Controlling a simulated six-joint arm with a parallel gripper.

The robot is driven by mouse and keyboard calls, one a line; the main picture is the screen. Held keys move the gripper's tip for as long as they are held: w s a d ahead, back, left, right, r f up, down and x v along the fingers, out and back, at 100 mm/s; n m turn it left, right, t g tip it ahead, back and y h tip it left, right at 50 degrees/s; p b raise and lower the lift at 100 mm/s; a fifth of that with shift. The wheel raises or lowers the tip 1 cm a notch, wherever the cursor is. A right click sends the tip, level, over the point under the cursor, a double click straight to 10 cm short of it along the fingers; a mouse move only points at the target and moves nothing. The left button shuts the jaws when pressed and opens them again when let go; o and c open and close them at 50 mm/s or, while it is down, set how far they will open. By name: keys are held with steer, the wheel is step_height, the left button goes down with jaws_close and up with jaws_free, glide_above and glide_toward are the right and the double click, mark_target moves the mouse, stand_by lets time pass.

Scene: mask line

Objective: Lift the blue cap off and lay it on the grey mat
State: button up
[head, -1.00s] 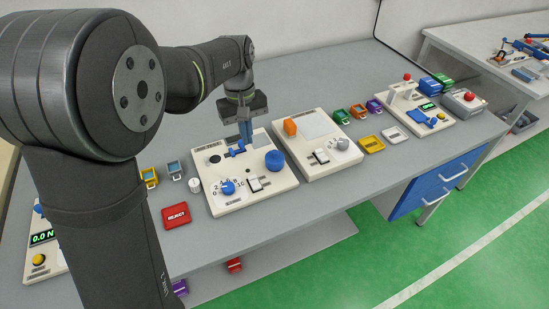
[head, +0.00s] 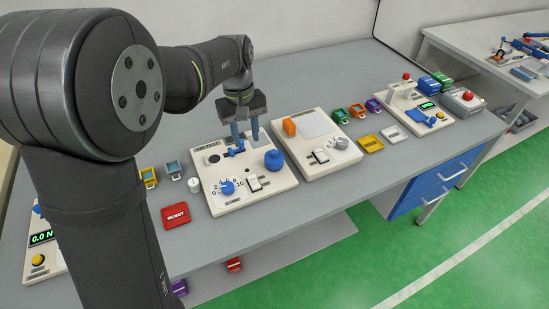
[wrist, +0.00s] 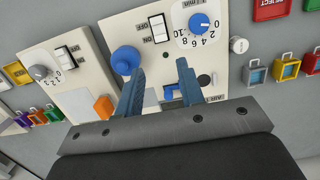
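The blue cap (head: 274,160) is a round, thick disc on the right side of the near white panel (head: 225,200). It also shows in the wrist view (wrist: 126,60), left of the fingers. My gripper (head: 245,140) is open and empty above the back of this panel, behind and left of the cap. In the wrist view, its fingers (wrist: 160,68) are spread, with the left one close to the cap. A pale grey rectangle (head: 316,124) on the neighbouring panel looks like the grey mat. A smaller grey patch shows beside the left finger (wrist: 150,98); I cannot tell which is the mat.
A blue lever (head: 236,150) stands below the fingers. A blue dial (head: 227,187) and white rocker switch (head: 254,183) are at the panel's front. An orange block (head: 289,127) stands on the neighbouring panel. A red REJECT tray (head: 175,215) lies front left.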

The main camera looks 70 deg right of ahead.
steer(key=o, duration=0.9)
step_height(320, 180, up, 5)
steer(key=m+t+h, duration=0.1)
steer(key=m, duration=1.4)
glide_above(274, 151)
steer(key=a, duration=0.1)
steer(key=f, duration=1.1)
steer(key=shift+w+f, duration=0.25)
steer(key=shift+s+d+f, duration=0.1)
steer(key=shift+d+f, duration=0.05)
steer(key=shift+f, duration=0.75)
steer(key=shift+s+d+f, duration=0.1)
steer(key=shift+d+f, duration=0.05)
steer(key=shift+f, duration=0.75)
steer(key=shift+s+d+f, duration=0.1)
steer(key=shift+d+f, duration=0.05)
steer(key=shift+f, duration=0.75)
steer(key=shift+c, duration=0.3)
